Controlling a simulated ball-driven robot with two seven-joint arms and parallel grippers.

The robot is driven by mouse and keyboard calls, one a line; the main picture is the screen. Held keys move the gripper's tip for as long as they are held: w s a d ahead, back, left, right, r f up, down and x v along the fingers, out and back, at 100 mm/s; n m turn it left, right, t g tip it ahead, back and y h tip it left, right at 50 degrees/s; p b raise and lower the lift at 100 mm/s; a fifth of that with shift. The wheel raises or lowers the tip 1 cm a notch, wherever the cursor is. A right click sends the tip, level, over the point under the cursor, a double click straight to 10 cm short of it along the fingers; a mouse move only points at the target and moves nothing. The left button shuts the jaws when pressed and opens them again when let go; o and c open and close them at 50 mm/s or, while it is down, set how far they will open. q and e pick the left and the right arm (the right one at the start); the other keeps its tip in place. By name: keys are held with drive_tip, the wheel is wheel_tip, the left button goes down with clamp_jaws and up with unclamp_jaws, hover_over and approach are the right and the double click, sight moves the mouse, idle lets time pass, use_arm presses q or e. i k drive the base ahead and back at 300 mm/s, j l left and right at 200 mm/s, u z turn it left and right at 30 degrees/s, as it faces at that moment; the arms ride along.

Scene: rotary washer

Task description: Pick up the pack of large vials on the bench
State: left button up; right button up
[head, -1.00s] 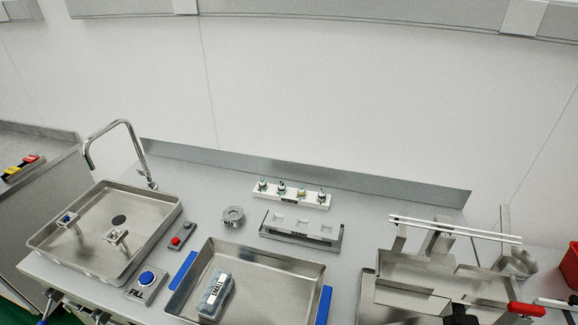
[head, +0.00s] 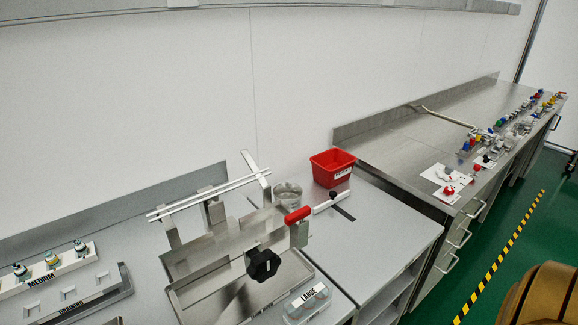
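A clear pack labelled LARGE (head: 306,302) is at the bottom edge of the head view, right of centre. It is by the front right corner of a steel tray (head: 190,312), and its lower part is cut off by the picture edge. I cannot tell whether it rests on the tray's edge or on the bench (head: 345,258) beside it. Neither of my grippers is in view.
A steel rig with white rods (head: 205,198), a red handle (head: 298,215) and a black knob (head: 262,264) stands just behind the pack. A red bin (head: 332,167) and a round steel cup (head: 287,194) are further back. A MEDIUM vial rack (head: 48,276) is at left.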

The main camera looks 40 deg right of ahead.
sight(302, 307)
drive_tip(key=k+l+z, duration=0.1)
drive_tip(key=z, duration=0.4)
drive_tip(key=l+z, duration=0.25)
drive_tip(key=z, duration=0.2)
drive_tip(key=k+l, duration=0.05)
